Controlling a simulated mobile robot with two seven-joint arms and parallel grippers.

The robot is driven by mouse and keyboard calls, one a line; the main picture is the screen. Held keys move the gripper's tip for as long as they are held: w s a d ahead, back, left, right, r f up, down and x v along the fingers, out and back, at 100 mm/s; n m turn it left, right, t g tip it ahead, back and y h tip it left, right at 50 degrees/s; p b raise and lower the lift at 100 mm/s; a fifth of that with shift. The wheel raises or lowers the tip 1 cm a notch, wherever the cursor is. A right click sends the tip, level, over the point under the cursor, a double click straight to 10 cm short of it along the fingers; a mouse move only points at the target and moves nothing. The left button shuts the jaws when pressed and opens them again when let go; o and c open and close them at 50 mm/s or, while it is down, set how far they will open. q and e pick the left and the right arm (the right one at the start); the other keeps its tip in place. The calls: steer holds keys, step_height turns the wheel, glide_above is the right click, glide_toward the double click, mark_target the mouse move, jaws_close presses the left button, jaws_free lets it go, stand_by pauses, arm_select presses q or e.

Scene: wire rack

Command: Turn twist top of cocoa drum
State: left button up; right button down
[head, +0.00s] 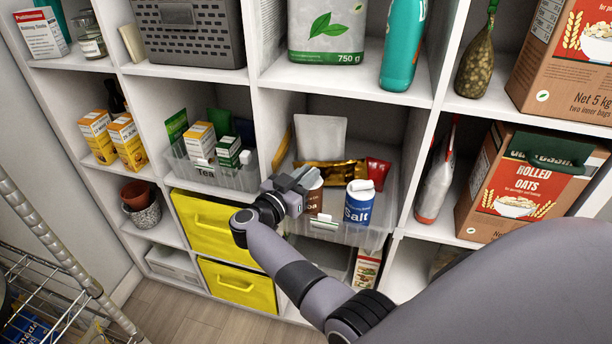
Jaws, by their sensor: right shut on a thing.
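The cocoa drum (315,197) is a small brown and white cylinder standing upright in a clear plastic bin (343,236) on a middle shelf. My right gripper (303,179) reaches in from the front and is shut at the drum's twist top. The gripper hides the top and left side of the drum, so the lid's position cannot be told. My left gripper is not in view.
A blue and white salt container (358,203) stands close to the drum's right. A gold packet (333,174) and a white pouch (320,137) are behind. A tea bin (221,176) is to the left. A wire rack (50,290) stands at lower left.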

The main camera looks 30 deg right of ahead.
stand_by(0.6)
steer(key=c, duration=1.1)
jaws_free()
steer(key=shift+c, duration=0.2)
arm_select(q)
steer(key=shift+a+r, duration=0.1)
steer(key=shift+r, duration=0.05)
arm_select(e)
steer(key=shift+s+a, duration=0.1)
